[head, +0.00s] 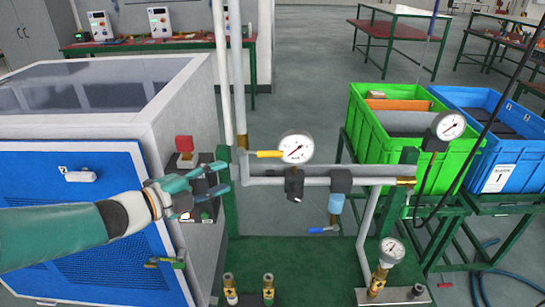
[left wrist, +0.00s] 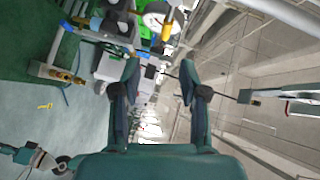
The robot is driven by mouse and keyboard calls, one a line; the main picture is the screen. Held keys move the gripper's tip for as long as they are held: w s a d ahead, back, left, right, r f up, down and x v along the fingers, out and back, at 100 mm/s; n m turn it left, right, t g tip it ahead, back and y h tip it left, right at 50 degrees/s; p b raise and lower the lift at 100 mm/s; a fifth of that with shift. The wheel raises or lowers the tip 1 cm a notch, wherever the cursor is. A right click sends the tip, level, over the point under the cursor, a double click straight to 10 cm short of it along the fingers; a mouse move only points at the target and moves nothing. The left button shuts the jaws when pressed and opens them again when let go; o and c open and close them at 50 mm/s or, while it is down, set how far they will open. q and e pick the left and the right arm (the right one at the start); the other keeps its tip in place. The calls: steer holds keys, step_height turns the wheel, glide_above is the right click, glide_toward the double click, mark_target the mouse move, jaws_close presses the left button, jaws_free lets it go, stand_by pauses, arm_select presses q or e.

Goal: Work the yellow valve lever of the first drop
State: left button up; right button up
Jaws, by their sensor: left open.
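The yellow valve lever (head: 270,154) lies roughly level on the pipework in the head view, just left of a round white gauge (head: 296,148). In the left wrist view, the yellow lever (left wrist: 167,30) shows beyond the fingers near the top, beside the gauge (left wrist: 154,18). My left gripper (head: 222,179) is open and empty, to the left of the vertical pipe and apart from the lever, a little lower in the picture. Its two spread fingers (left wrist: 159,78) show in the left wrist view with nothing between them. My right gripper is not seen in the head view.
The vertical white pipe (head: 238,80) stands between my left gripper and the lever. A blue-fronted cabinet (head: 80,225) is at left. A blue lever (head: 322,230) hangs lower on the pipework. A green crate (head: 390,152) and a blue crate (head: 505,125) stand behind at right.

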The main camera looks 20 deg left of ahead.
mark_target(268, 156)
arm_select(q)
steer(key=shift+m, duration=0.5)
steer(key=x, duration=0.5)
steer(key=p+x, duration=0.1)
steer(key=x, duration=0.5)
steer(key=r+p+x, duration=0.1)
steer(key=x, duration=0.4)
steer(key=shift+w+d+f, duration=0.1)
steer(key=shift+d, duration=0.15)
jaws_close()
